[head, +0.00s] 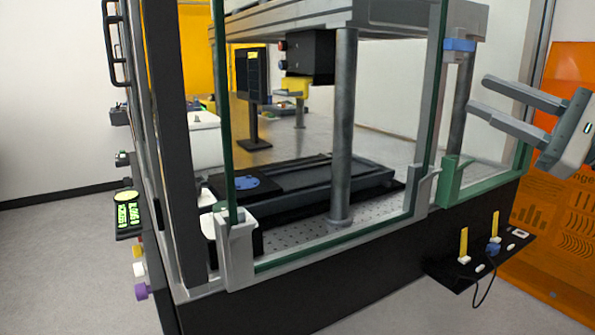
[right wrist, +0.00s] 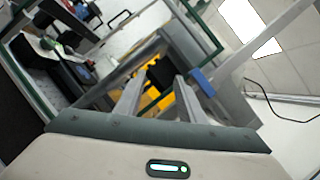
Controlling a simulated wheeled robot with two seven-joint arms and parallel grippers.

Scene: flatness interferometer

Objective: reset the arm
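My right gripper (head: 481,95) is at the right of the head view, raised beside the front right corner of the flatness interferometer. Its two pale grey fingers point left and stand apart, with nothing visible between them. In the right wrist view the same gripper (right wrist: 157,88) shows both fingers apart, with part of the machine beyond them. My left gripper is in neither view.
The interferometer has a glass-walled frame, a steel post (head: 343,130) and a black stage (head: 305,185) inside. A control panel (head: 478,258) with yellow levers juts out below right. An orange panel (head: 565,225) stands at right. Grey floor (head: 65,265) is open at left.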

